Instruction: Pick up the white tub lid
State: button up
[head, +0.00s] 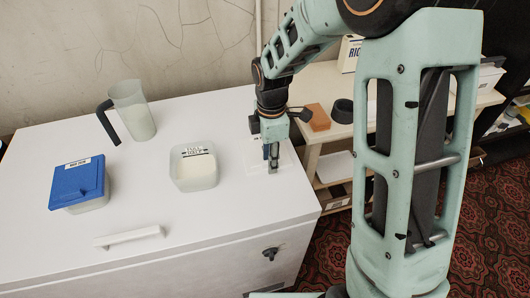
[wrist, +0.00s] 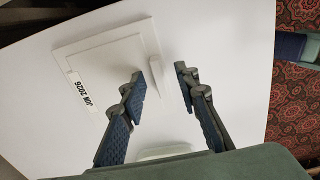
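The white tub lid (head: 252,157) lies flat on the white chest top, near its right end. In the wrist view the lid (wrist: 100,52) is a square white panel with a raised centre, a "JUN 2026" label and a raised bar along one side. My gripper (head: 271,165) is low over the lid in the head view and partly hides it. In the wrist view my gripper (wrist: 161,77) is open, with the end of the bar near the gap between its fingertips. Nothing is held. I cannot tell whether a finger touches the lid.
An open translucent tub (head: 194,172) with pale contents stands left of the gripper. A blue-lidded tub (head: 78,182) and a clear jug (head: 133,110) stand farther left. A side table holds an orange block (head: 317,117) and a dark ring (head: 342,111). The chest top's front is mostly clear.

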grip_shut()
